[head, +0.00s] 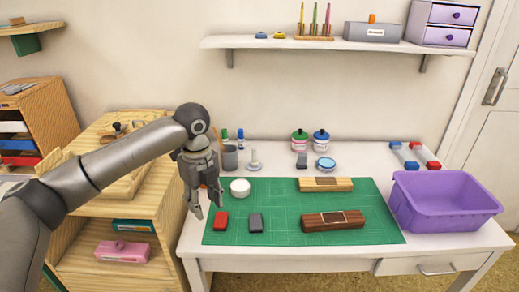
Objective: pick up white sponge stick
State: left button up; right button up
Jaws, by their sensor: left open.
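A small whitish upright stick with a round base (255,164) stands on the white table just behind the green mat; it looks like the white sponge stick, but it is small. A white round block (240,187) sits on the mat's back left part. My left gripper (207,203) points down, open and empty, over the mat's left edge. It is to the left of the white block and left of and nearer than the stick, touching neither. My right gripper is not in view.
The green mat (280,210) holds red (221,221) and dark grey (256,222) pads and two wooden pieces. A grey cup (230,157) stands close left of the stick. Jars (321,141) and a purple bin (444,201) are further right. The mat's middle is clear.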

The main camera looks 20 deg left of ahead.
aim_at(254, 163)
jog(key=i, duration=1.25)
